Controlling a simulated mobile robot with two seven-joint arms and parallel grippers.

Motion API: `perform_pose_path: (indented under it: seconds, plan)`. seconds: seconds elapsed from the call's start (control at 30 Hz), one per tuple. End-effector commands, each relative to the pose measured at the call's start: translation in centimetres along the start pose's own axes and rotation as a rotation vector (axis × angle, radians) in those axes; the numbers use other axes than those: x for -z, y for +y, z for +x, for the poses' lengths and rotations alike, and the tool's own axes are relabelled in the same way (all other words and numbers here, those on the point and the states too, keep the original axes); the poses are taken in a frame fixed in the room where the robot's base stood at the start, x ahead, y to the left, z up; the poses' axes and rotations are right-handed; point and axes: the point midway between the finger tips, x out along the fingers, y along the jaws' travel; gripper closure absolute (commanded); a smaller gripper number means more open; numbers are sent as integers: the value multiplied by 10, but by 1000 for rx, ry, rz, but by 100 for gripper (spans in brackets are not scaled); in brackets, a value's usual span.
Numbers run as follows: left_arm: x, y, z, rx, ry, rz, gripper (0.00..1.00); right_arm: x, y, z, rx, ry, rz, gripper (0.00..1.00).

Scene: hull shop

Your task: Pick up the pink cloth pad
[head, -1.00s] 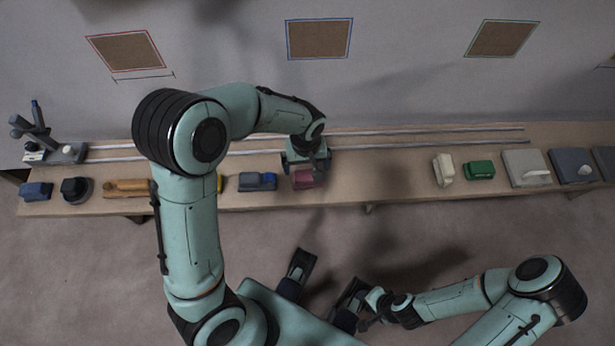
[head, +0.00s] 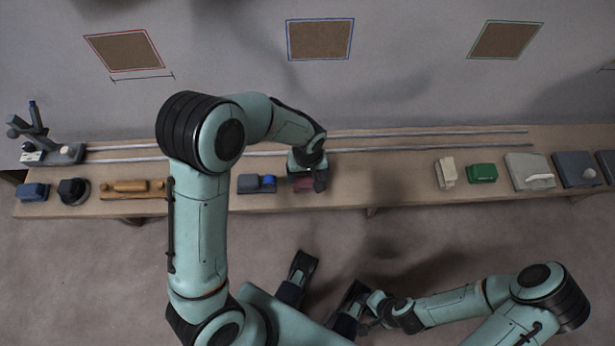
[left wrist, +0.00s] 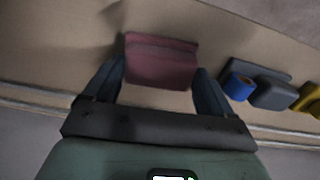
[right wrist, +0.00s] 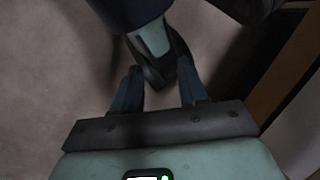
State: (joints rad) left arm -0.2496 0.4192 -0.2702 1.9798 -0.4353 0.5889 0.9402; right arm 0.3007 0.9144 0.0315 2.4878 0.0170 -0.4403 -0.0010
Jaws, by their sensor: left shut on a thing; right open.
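The pink cloth pad (head: 303,185) is on the bench, mostly covered by my left gripper (head: 310,181) in the head view. In the left wrist view the pad (left wrist: 162,62) sits between the two dark fingers, one at each side. My left gripper is shut on it. I cannot tell any gap between the pad and the bench top. My right gripper (right wrist: 160,88) is open, low down in front of the bench, with parts of my own body close to its fingers.
On the bench (head: 375,185), a blue-and-grey block (head: 256,184) lies just left of the pad. Further left are a wooden roller piece (head: 130,188) and dark items. To the right are a cream block (head: 445,172), a green block (head: 482,173) and grey plates. Two rails run behind.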

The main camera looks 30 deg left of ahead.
Motion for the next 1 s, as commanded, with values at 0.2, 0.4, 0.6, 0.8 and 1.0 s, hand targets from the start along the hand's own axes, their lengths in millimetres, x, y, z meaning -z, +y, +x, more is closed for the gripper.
perform_pose_path:
  seconds: [0.2,0.4,0.6,0.8,1.0]
  plan:
    - [0,1,-9,-2,2,0,46,-1,0,-2,0,-3,0,57]
    - [1,1,-41,-5,4,-1,46,-5,-2,-9,-2,-14,0,57]
    - [1,1,-98,-7,6,0,46,-11,-3,-19,-5,-29,2,57]
    - [1,1,-152,-5,4,-1,46,-16,-4,-27,-9,-44,4,57]
    - [0,1,-187,-3,2,1,46,-19,-5,-32,-11,-54,5,57]
